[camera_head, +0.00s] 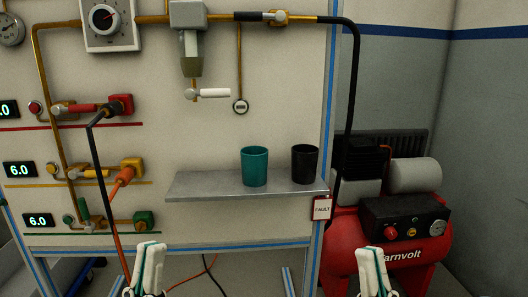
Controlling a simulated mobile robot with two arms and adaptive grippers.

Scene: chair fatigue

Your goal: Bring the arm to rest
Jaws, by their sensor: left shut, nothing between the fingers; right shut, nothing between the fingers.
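My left gripper (147,270) shows at the bottom edge, left of the middle. Its white and green fingers point up and are shut, with nothing between them. My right gripper (373,272) shows at the bottom edge, right of the middle, in front of the red compressor. It is shut too and holds nothing. Both grippers appear below the level of the shelf and apart from everything on the panel. The arms behind the grippers are mostly cut off by the picture's lower edge.
A grey shelf (215,185) on the panel carries a teal cup (254,167) and a black cup (304,163). A red compressor (345,240) stands at the right, with a FAULT tag (321,208) nearby. Hoses, including a black one (98,170), hang at the left.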

